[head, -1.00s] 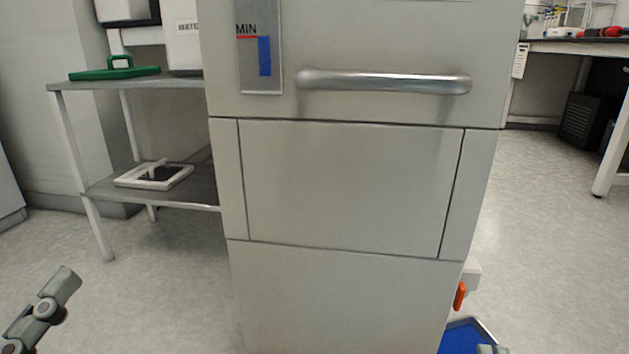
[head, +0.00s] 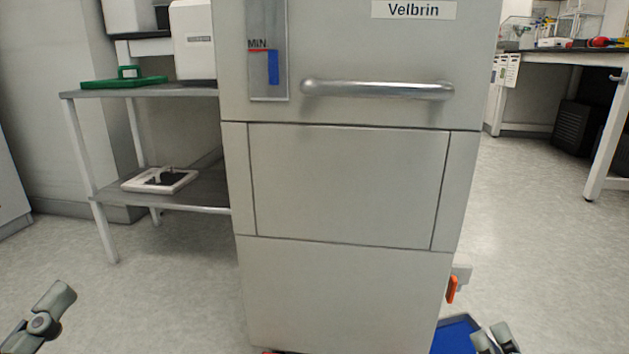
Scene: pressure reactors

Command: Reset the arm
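My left gripper (head: 45,312) shows at the lower left edge of the head view, over bare floor. Only part of it is in the picture, and I cannot tell whether its fingers are apart. My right gripper (head: 497,338) shows at the bottom right, in front of a blue tray (head: 455,335). Its two finger tips stand a little apart with nothing visible between them. Both grippers are clear of the tall grey cabinet (head: 345,185) in the middle.
The cabinet has a bar handle (head: 378,89), a "Velbrin" label and a blue level strip. An orange lever (head: 451,289) sticks out at its lower right. A grey shelf table (head: 140,92) stands left, a workbench (head: 575,55) back right.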

